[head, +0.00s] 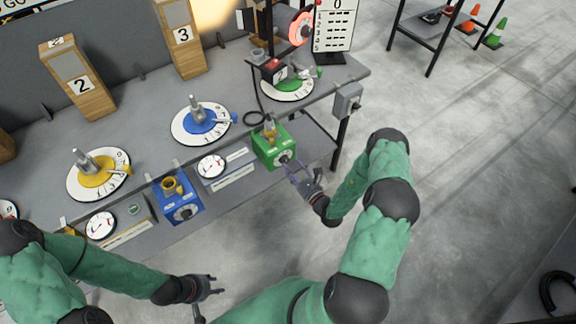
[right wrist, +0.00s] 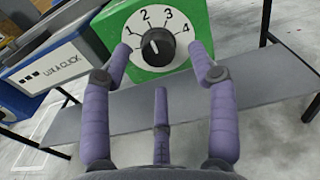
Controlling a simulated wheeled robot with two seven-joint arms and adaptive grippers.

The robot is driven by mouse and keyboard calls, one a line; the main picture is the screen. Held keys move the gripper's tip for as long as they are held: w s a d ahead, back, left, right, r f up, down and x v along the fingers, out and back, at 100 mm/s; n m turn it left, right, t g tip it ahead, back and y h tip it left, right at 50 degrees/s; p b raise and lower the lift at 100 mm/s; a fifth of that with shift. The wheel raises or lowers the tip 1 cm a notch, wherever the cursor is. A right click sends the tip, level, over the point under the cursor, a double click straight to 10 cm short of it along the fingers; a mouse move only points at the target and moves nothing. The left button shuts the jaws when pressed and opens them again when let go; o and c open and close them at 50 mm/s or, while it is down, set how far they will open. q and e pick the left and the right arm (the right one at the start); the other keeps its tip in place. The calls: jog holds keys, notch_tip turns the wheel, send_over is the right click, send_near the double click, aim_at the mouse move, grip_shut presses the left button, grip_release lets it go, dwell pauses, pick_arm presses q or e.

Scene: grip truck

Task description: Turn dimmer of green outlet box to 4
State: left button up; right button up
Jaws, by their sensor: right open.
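The green outlet box (head: 273,146) sits at the front edge of the workbench. Its black dimmer knob (right wrist: 158,47) is on a white dial marked 1 to 4 in the right wrist view. The knob's white mark points up and slightly left, close to the 2. My right gripper (right wrist: 161,50) is open, its fingertips on either side of the knob; whether they touch it I cannot tell. In the head view the right gripper (head: 293,173) is at the box's front face. My left gripper (head: 213,291) is open and empty, low in front of the bench.
A blue outlet box (head: 178,201) stands left along the bench edge, with a white gauge (head: 211,166) between the boxes. Blue (head: 200,122) and yellow (head: 98,172) dial discs lie further back. A grey box (head: 347,101) hangs at the bench's right end.

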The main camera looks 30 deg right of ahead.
aim_at(285, 160)
jog(key=shift+w+a, duration=0.15)
jog(key=shift+w, duration=1.3)
